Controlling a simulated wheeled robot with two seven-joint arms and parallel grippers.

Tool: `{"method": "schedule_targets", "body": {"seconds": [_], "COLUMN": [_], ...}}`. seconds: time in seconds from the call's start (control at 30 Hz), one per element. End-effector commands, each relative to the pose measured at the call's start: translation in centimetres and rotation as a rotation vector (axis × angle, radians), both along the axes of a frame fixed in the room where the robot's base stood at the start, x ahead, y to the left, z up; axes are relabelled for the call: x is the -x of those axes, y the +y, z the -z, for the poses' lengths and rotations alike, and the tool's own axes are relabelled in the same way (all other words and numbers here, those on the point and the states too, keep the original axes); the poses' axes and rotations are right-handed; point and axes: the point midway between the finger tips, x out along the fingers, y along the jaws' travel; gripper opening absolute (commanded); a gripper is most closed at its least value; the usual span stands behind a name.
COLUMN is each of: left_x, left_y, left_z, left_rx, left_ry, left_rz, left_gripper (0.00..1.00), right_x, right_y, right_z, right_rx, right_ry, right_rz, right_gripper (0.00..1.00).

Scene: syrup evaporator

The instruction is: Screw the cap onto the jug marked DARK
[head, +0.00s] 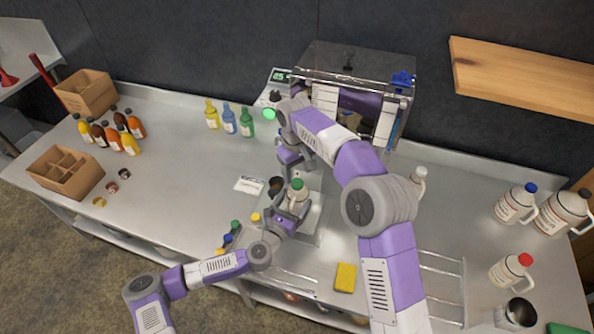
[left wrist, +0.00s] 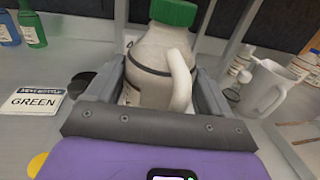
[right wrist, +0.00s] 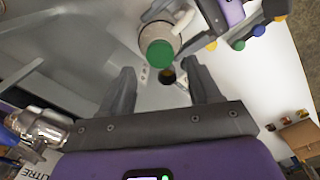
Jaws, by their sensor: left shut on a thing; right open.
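A cream jug (head: 298,196) with a green cap (head: 296,184) stands upright on the steel bench. My left gripper (head: 291,221) is shut around its body; the left wrist view shows the jug (left wrist: 150,50) between the fingers, handle facing the camera and green cap (left wrist: 173,12) on its mouth. How tightly the cap sits cannot be told. No lettering on this jug shows, so DARK cannot be read. My right gripper (head: 288,160) is open and empty just behind the jug. In the right wrist view the green cap (right wrist: 159,54) lies beyond the open fingers.
A card reading GREEN (left wrist: 37,101) lies left of the jug, beside a dark round holder (head: 275,184). Several loose caps (head: 234,227) lie near the front edge. The evaporator (head: 350,62) stands behind. Red-capped (head: 511,271) and blue-capped (head: 516,204) jugs and a yellow sponge (head: 345,277) are rightward.

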Motion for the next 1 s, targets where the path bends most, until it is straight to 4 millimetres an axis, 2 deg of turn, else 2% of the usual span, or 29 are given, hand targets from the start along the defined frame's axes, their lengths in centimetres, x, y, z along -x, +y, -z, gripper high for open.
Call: {"method": "schedule_targets", "body": {"seconds": [0.3, 0.47, 0.77, 0.87, 1.0], "left_x": [-0.1, -0.1, -0.1, -0.1, -0.1], "left_y": [0.1, 0.1, 0.1, 0.1, 0.1], "left_z": [0.0, 0.0, 0.0, 0.0, 0.0], "left_rx": [-0.001, -0.001, -0.001, -0.001, -0.001], "left_ry": [0.0, 0.0, 0.0, 0.0, 0.0], "left_rz": [-0.003, -0.003, -0.003, -0.003, -0.003], "left_gripper": [0.0, 0.0, 0.0, 0.0, 0.0], "right_x": [0.0, 0.1, 0.1, 0.0, 0.1], "right_y": [0.1, 0.1, 0.1, 0.0, 0.0], "right_z": [-3.0, -3.5, -3.3, -2.5, -0.5], "right_rx": [0.005, 0.005, 0.006, 0.007, 0.006], "right_ry": [0.0, 0.004, 0.005, 0.007, 0.008], "right_rz": [-0.212, -0.257, -0.255, -0.255, -0.254], "right_gripper": [0.62, 0.62, 0.62, 0.62, 0.62]}}
